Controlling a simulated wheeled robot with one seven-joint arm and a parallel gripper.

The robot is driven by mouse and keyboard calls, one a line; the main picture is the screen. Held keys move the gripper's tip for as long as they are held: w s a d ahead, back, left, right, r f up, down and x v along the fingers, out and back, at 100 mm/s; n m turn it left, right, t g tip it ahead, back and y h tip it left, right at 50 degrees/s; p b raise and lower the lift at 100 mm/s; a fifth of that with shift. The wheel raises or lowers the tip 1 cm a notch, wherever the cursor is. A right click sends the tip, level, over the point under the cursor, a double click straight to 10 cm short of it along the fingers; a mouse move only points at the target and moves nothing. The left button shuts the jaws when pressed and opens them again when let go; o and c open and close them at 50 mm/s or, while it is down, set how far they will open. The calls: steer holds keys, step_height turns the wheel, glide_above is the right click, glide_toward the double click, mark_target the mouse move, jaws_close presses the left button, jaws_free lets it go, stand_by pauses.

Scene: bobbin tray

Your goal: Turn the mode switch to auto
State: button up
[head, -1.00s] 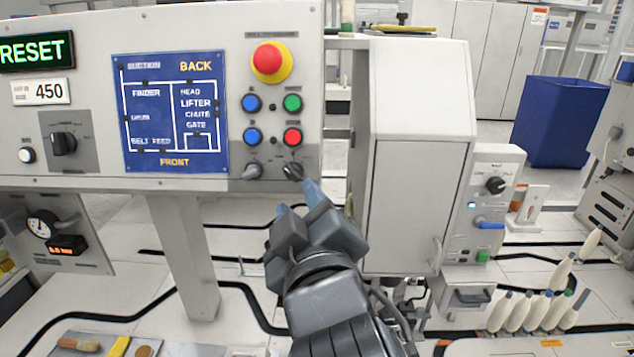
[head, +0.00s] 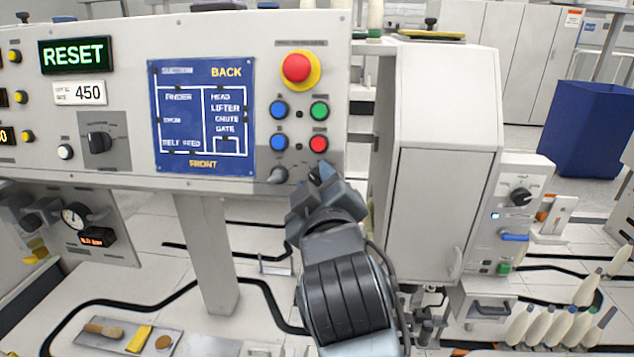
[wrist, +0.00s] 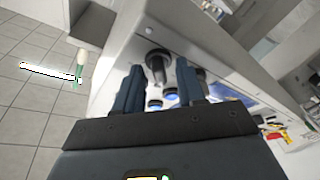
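The right one, a black switch (head: 315,178), is mostly hidden behind my gripper (head: 322,190) in the head view. The switch labels are too small to read, so I cannot tell which is the mode switch. In the wrist view my gripper is open, its two dark fingers apart, with a dark knob (wrist: 157,66) showing between them. Gaps show beside the knob; whether either finger touches it is unclear.
A red emergency button (head: 297,68) and several blue, green and red buttons sit just above my gripper. Another black rotary knob (head: 99,142) is at the panel's left. A grey cabinet (head: 440,200) stands close on the right.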

jaws_close()
steer(key=shift+f+m+b, duration=0.2)
steer(key=shift+m+b, duration=0.1)
steer(key=shift+b, duration=0.45)
steer(key=m+h+b, duration=0.2)
steer(key=m+b, duration=0.4)
steer(key=b, duration=0.1)
steer(key=m+h+b, duration=0.3)
steer(key=m+b, duration=0.3)
steer(key=b, duration=0.1)
steer(key=m+h+b, duration=0.2)
steer(key=m+b, duration=0.4)
steer(key=b, duration=0.1)
steer(key=shift+a+t, duration=0.2)
steer(key=shift+t, duration=0.1)
steer(key=shift+r+m+g+h+b, duration=0.1)
steer(key=shift+m+g+h+b, duration=0.2)
steer(key=shift+m+b, duration=0.55)
steer(key=shift+r+m+g+h+b, duration=0.1)
steer(key=shift+m+h+b, duration=0.3)
steer(key=shift+m, duration=0.75)
